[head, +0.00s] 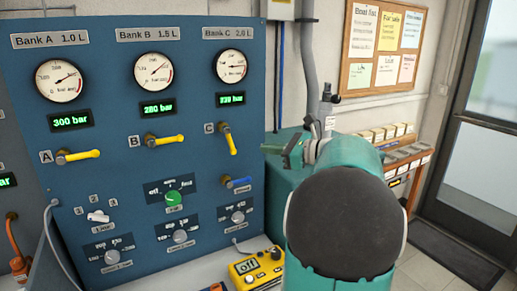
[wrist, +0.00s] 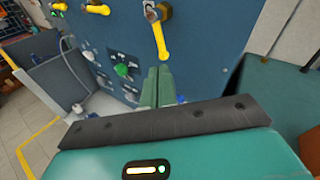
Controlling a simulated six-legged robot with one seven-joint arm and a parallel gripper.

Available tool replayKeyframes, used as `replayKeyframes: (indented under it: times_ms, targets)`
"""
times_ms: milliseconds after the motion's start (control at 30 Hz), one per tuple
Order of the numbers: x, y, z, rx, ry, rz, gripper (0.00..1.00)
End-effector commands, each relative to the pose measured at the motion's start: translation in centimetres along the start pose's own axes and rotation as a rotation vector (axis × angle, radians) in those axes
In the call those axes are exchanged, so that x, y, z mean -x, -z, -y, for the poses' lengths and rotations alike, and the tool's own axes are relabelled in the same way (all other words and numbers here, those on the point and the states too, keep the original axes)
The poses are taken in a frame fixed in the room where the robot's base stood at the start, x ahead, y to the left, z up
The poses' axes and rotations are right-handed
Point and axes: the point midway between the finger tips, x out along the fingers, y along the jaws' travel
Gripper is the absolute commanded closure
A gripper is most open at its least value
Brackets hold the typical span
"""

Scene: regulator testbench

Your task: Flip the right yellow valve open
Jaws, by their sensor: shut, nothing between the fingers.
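The right yellow valve (head: 229,138), labelled C, is on the blue panel under the 230 bar readout. Its handle hangs nearly straight down, tilted slightly right. It also shows in the wrist view (wrist: 160,36), just above my fingertips. My gripper (head: 284,149) is shut and empty, to the right of the valve in the head view. In the wrist view its two green fingers (wrist: 158,82) lie side by side, pointing at the panel below the handle. I cannot tell how far they are from the handle, but they do not appear to hold it.
Yellow valves A (head: 78,156) and B (head: 164,140) have handles lying roughly horizontal. A blue-handled valve (head: 236,183) sits below C. Knobs, including a green one (head: 173,197), fill the lower panel. A yellow meter (head: 256,268) stands on the bench. A teal cabinet (wrist: 284,105) is at the right.

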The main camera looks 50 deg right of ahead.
Motion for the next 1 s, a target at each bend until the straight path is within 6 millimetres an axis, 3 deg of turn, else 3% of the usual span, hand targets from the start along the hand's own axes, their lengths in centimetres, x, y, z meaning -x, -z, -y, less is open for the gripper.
replayKeyframes:
  times_ms: [100,300,1000]
  targets:
    - [2.3,0.0,0.1,0.0,0.004,-0.001,1.0]
    - [4.2,-0.1,0.0,0.0,0.001,-0.001,1.0]
    - [4.4,-0.1,-0.3,0.008,-0.007,-0.005,1.0]
